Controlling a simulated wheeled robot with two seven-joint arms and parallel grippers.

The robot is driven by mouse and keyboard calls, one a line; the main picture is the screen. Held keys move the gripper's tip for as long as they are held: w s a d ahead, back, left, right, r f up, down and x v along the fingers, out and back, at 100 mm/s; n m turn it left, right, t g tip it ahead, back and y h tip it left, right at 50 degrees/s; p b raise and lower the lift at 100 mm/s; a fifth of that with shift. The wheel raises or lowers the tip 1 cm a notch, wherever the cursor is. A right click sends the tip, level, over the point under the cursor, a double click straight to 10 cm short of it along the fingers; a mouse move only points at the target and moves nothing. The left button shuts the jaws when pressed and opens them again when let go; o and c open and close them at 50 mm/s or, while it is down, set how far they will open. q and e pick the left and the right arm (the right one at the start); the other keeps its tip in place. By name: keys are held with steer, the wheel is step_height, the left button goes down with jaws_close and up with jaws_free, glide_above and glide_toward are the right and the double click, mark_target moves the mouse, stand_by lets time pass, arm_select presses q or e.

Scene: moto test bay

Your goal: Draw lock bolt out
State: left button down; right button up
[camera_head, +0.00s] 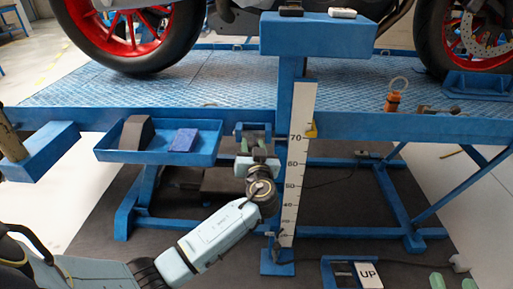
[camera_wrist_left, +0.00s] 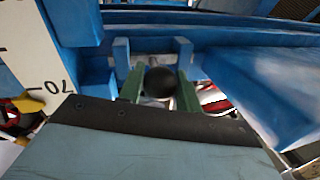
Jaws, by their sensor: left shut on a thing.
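The lock bolt shows its round black knob (camera_wrist_left: 160,83) in the left wrist view, in front of a blue bracket (camera_wrist_left: 122,55) on the lift. My left gripper (camera_wrist_left: 159,90) is shut on the knob, with one green finger on each side. In the head view my left gripper (camera_head: 258,150) is at the bracket (camera_head: 253,130) under the platform edge, just left of the scale; the bolt is hidden there by the gripper.
A white height scale (camera_head: 298,165) on a blue post stands close right of my left gripper. A blue tray (camera_head: 110,154) with a blue box (camera_head: 184,139) hangs to its left. The blue lift platform (camera_head: 220,95) carries a motorcycle. A panel marked UP (camera_head: 369,275) lies low at right.

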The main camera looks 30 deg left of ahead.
arm_select(q)
steer(key=shift+s+a+f, duration=0.1)
steer(key=shift+s+a, duration=0.25)
steer(key=shift+a, duration=0.4)
arm_select(e)
steer(key=shift+a+r+t, duration=0.1)
steer(key=shift+r+t, duration=0.3)
steer(key=shift+r, duration=0.1)
arm_select(q)
steer(key=c, duration=1)
jaws_free()
steer(key=shift+s+a, duration=0.1)
steer(key=shift+s+d, duration=0.15)
steer(key=shift+d, duration=0.1)
steer(key=p+v, duration=0.2)
steer(key=v, duration=1)
steer(key=shift+s+d, duration=0.3)
arm_select(e)
steer(key=s+d+f+g+h, duration=0.2)
steer(key=s+f+g, duration=0.1)
steer(key=f+g, duration=0.3)
step_height(320, 180, down, 3)
steer(key=shift+s+d+r, duration=0.15)
steer(key=shift+s+d, duration=0.15)
steer(key=shift+d, duration=0.1)
arm_select(q)
steer(key=shift+s, duration=0.1)
arm_select(e)
steer(key=shift+s, duration=0.1)
